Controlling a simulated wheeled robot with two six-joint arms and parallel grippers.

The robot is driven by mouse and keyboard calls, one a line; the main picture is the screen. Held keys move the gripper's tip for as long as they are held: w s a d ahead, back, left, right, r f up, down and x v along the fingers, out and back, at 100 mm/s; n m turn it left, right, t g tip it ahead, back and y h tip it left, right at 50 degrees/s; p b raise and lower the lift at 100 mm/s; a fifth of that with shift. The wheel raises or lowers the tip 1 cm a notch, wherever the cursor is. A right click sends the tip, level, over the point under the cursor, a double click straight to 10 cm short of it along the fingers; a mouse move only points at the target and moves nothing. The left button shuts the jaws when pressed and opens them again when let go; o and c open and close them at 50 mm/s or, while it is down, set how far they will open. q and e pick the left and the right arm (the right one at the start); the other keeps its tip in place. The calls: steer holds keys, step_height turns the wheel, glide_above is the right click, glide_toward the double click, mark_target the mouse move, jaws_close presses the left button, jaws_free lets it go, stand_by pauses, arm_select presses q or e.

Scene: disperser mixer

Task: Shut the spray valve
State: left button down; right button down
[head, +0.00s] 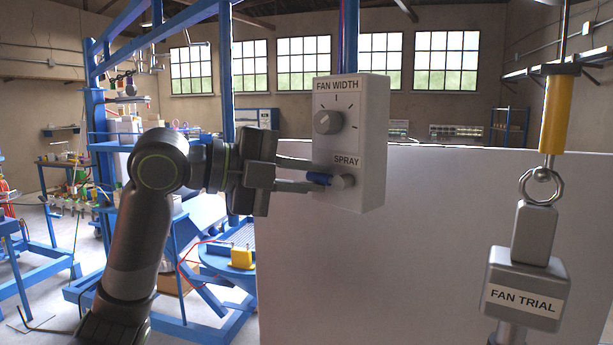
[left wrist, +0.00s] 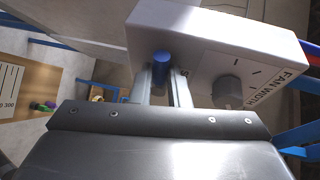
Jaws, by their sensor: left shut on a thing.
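The grey control box (head: 350,140) hangs on a blue post and carries a FAN WIDTH dial (head: 327,122) above the SPRAY valve (head: 342,183). The valve is a round grey hub with a blue handle (head: 318,178), which points left, roughly level. My left gripper (head: 316,183) reaches in from the left and is shut on the blue handle. In the left wrist view the blue handle (left wrist: 161,60) shows at the fingertips, partly hidden by them, and the dial (left wrist: 227,92) is to the right. My right gripper is not in view.
A large pale panel (head: 430,240) stands behind the box. At right, a grey block labelled FAN TRIAL (head: 526,285) sits below a ring and a yellow cylinder (head: 558,115). Blue frames and a cluttered bench (head: 75,165) stand at the left.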

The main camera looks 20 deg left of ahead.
arm_select(q)
steer(key=c, duration=1.4)
jaws_free()
steer(key=shift+s+a+b, duration=0.35)
steer(key=shift+a, duration=0.2)
steer(key=b+v, duration=0.6)
steer(key=v, duration=1)
steer(key=shift+s+r+b, duration=0.1)
steer(key=shift+b, duration=0.25)
